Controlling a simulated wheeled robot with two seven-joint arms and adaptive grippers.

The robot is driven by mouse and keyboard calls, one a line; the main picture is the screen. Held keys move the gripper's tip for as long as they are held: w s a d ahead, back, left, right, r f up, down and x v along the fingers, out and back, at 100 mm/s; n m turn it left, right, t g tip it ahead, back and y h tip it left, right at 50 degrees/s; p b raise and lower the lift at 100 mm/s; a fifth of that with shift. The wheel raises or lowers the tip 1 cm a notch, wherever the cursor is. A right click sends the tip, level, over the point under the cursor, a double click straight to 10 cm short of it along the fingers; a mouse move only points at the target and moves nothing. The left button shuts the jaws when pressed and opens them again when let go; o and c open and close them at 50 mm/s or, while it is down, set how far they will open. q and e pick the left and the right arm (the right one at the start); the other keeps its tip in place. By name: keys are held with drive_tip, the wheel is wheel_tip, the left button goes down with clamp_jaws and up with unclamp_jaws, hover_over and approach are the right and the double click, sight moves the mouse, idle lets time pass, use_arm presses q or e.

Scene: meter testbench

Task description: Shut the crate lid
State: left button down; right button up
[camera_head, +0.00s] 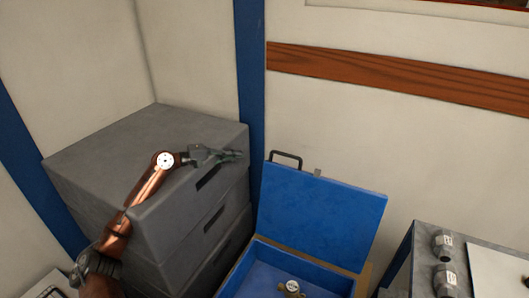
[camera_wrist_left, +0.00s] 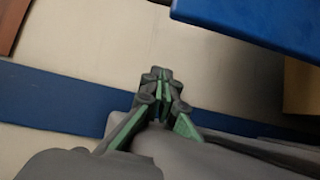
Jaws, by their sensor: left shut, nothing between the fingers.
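The blue crate (camera_head: 246,267) stands at the bottom middle of the head view, with its blue lid (camera_head: 318,220) standing open against the wall side. The lid has a dark handle (camera_head: 287,157) at its top edge. A brass and grey meter (camera_head: 291,288) lies inside the crate. My left gripper (camera_head: 238,155) is shut and empty, left of the lid and apart from it, by the top edge of the grey cabinet. In the left wrist view the shut fingers (camera_wrist_left: 161,75) point up, and an edge of the lid (camera_wrist_left: 262,20) shows at upper right. My right gripper is not in view.
Grey stacked drawers (camera_head: 150,150) stand close to the left of the crate, under my left arm. A grey bench (camera_head: 425,240) with cylindrical meters (camera_head: 443,244) stands at right. A blue post (camera_head: 250,70) and wall are behind. The space above the crate is clear.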

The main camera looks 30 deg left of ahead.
use_arm(q)
drive_tip(key=w+d+r+p, duration=0.2)
drive_tip(key=w+d+p, duration=0.1)
drive_tip(key=d, duration=0.7)
drive_tip(key=shift+w+d+h+p, duration=0.2)
drive_tip(key=shift+h+p, duration=0.1)
drive_tip(key=shift+p, duration=0.2)
drive_tip(key=shift+s+a+r, duration=0.1)
